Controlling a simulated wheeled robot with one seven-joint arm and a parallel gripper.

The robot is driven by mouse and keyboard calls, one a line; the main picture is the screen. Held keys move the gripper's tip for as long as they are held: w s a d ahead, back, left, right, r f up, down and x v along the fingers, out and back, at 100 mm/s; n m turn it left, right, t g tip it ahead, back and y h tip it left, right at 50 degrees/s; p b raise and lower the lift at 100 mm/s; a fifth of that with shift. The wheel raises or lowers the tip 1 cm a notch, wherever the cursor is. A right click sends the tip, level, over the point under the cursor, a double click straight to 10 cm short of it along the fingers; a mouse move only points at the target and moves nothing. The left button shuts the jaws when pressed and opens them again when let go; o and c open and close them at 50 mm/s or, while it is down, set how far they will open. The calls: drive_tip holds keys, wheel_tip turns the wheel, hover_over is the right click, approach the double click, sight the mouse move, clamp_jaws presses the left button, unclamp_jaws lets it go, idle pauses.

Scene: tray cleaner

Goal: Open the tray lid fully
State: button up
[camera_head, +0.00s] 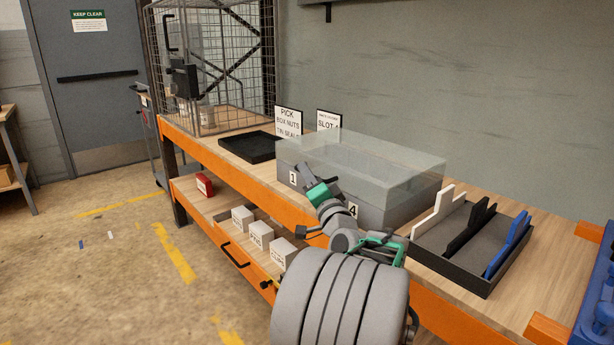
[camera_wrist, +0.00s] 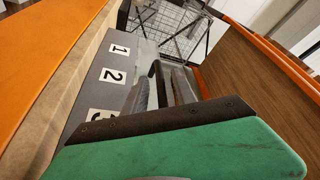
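The tray cleaner is a grey box (camera_head: 385,211) with number labels on its front, standing on the wooden bench. Its clear lid (camera_head: 405,172) lies over the top and looks down. My gripper (camera_head: 306,174) is at the box's front, just right of label 1, and covers part of the labels. In the wrist view my gripper (camera_wrist: 164,82) reaches along the numbered face (camera_wrist: 88,92), with a dark piece by its fingers. I cannot tell whether the fingers touch the lid or grip anything.
A black tray (camera_head: 252,147) lies left of the box. A dark rack (camera_head: 462,262) with white, black and blue upright pieces stands right. A wire cage (camera_head: 215,75) is at the far left. White boxes (camera_head: 262,234) sit on the lower shelf.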

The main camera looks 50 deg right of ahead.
drive_tip(key=shift+w+d+r, duration=0.15)
drive_tip(key=shift+w+d, duration=0.15)
drive_tip(key=shift+w, duration=0.25)
drive_tip(key=shift+c, duration=0.5)
clamp_jaws()
idle(0.5)
